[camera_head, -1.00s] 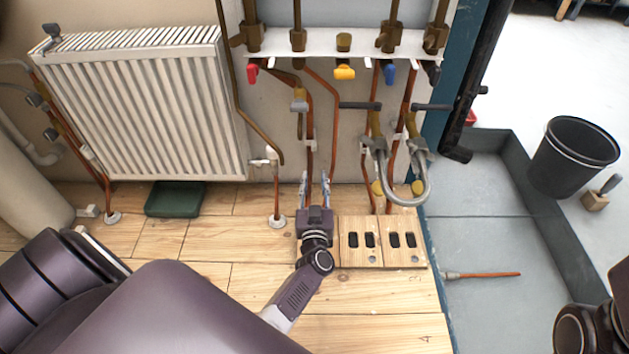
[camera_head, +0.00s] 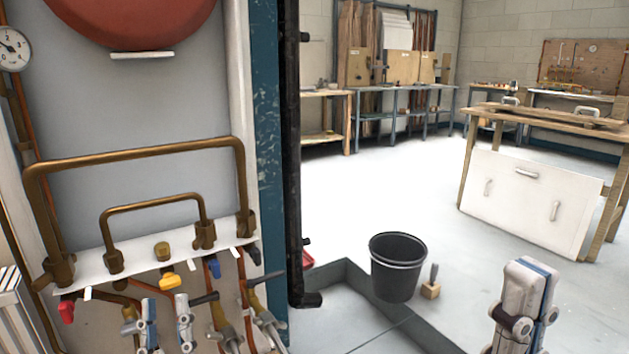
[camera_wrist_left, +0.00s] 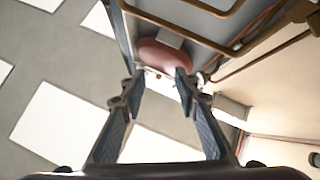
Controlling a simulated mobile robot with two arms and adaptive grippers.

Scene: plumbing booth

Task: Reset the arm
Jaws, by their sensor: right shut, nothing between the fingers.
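My left gripper (camera_head: 167,312) is at the bottom left of the head view, in front of the pipe manifold. Its two fingers point up and stand apart, with nothing seen between them. The left wrist view also shows the open left gripper (camera_wrist_left: 157,84), with a red rounded vessel (camera_wrist_left: 163,56) beyond the fingertips. My right gripper (camera_head: 527,285) is at the bottom right of the head view, pointing up, with its fingers together and empty. Both arms are mostly out of view below.
The white manifold (camera_head: 140,253) with brass pipes and coloured valve handles is on the left. A blue post (camera_head: 268,130) and a black pipe (camera_head: 292,150) stand beside it. A black bucket (camera_head: 397,268) and a workbench (camera_head: 530,205) are on the right. Open floor (camera_head: 370,180) lies between.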

